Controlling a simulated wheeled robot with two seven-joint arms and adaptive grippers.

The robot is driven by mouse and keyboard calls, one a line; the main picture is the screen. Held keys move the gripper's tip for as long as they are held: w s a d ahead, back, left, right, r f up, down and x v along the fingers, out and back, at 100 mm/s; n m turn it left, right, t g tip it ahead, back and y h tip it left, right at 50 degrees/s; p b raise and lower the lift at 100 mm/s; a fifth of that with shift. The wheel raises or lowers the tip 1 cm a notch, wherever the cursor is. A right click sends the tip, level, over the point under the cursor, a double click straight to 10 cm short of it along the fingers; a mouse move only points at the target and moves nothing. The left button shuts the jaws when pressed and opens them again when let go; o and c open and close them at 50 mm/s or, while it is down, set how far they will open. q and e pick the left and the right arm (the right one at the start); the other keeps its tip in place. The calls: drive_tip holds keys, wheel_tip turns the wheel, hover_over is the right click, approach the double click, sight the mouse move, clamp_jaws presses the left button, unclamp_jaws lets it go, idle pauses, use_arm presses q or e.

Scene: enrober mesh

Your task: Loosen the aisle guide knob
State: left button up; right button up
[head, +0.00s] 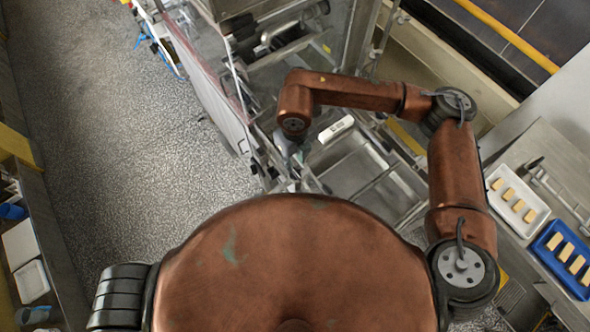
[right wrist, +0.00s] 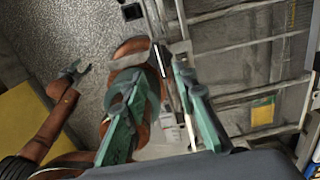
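My right arm reaches over the machine in the head view, and its gripper (head: 291,152) points down at the machine's aisle-side edge, small and partly hidden by the wrist. In the right wrist view the green fingers of the right gripper (right wrist: 160,74) stand apart, with a gap between them. A dark upright part with a white strip (right wrist: 161,60) shows beyond the gap; I cannot tell whether it touches a finger. I cannot clearly make out the aisle guide knob. My left gripper (right wrist: 74,71) shows in the right wrist view, low over the floor, its fingers spread and empty.
Metal rails and mesh (right wrist: 245,60) fill the right of the wrist view. In the head view, a white tray (head: 498,183) and a blue tray (head: 545,243) with pale bars lie on the right counter. The speckled aisle floor (head: 130,130) at left is clear.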

sight(295, 171)
wheel_tip(295, 171, down, 2)
drive_tip(key=shift+f+p, duration=0.2)
drive_tip(key=shift+p, duration=0.2)
wheel_tip(295, 171, down, 3)
drive_tip(key=shift+f+p, duration=0.2)
drive_tip(key=shift+p, duration=0.2)
drive_tip(key=shift+f, duration=0.55)
use_arm(q)
drive_tip(key=shift+s+r, duration=0.2)
drive_tip(key=shift+r, duration=0.3)
drive_tip(key=shift+s+r, duration=0.15)
drive_tip(key=shift+r, duration=0.3)
use_arm(e)
drive_tip(key=shift+c, duration=0.2)
use_arm(q)
drive_tip(key=shift+w, duration=0.3)
use_arm(e)
clamp_jaws()
